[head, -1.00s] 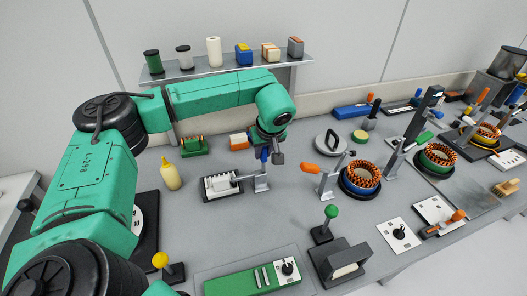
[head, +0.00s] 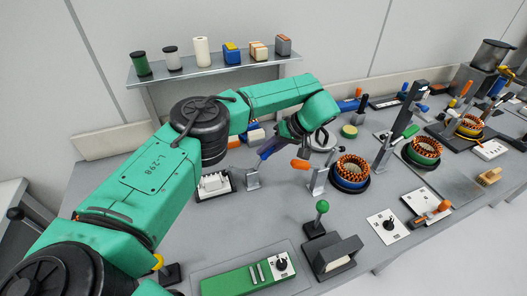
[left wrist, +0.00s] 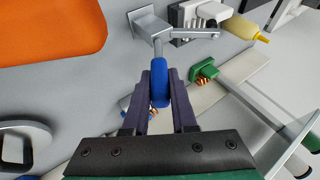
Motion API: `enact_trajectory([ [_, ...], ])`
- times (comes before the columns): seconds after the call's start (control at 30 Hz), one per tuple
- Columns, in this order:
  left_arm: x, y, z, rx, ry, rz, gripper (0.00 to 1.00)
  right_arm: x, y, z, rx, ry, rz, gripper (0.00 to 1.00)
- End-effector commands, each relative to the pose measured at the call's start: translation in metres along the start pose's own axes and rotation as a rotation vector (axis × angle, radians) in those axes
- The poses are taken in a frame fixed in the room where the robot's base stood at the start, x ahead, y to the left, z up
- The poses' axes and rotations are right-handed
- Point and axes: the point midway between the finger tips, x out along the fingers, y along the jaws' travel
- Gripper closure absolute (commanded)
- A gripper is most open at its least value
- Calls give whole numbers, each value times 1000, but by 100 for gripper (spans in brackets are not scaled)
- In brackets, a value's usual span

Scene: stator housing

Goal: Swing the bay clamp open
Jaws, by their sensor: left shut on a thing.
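The bay clamp is a grey metal post (head: 252,179) with a blue handle (head: 272,148). It stands right of a white finned block (head: 213,184) on a dark tray. My left gripper (head: 290,133) is shut on the blue handle, which slants up to the right. In the left wrist view the dark fingers (left wrist: 160,95) close on both sides of the blue handle (left wrist: 159,80). There the clamp's silver arm (left wrist: 195,34) points toward the white block (left wrist: 190,14); whether it touches the block I cannot tell. My right gripper is not in view.
A clamp with an orange handle (head: 300,164) stands close on the right, beside a copper-wound stator (head: 351,169). A grey ring-shaped part (head: 322,140) lies behind my gripper. A green-knobbed lever (head: 322,207) stands in front. Bare table lies between it and the bay clamp.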

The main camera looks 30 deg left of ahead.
Motion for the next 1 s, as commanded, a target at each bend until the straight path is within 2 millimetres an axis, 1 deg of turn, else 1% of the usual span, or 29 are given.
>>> enact_trajectory([
  [0.03, 0, 4, 0, 5, 4, -14, 100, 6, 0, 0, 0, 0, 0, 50],
  [0.2, 0, 6, 0, 22, 4, -54, 100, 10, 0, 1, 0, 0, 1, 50],
  [0.63, -1, 6, -2, 28, 5, -67, 100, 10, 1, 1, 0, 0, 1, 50],
  [0.67, -1, 6, -2, 28, 5, -66, 71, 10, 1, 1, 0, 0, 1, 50],
  [0.7, -1, 6, -2, 28, 5, -66, 56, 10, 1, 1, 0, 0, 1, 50],
  [0.73, -1, 6, -2, 28, 5, -67, 45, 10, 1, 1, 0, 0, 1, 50],
  [1.0, 0, 6, -1, 28, 2, -67, 45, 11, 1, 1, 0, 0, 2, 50],
])
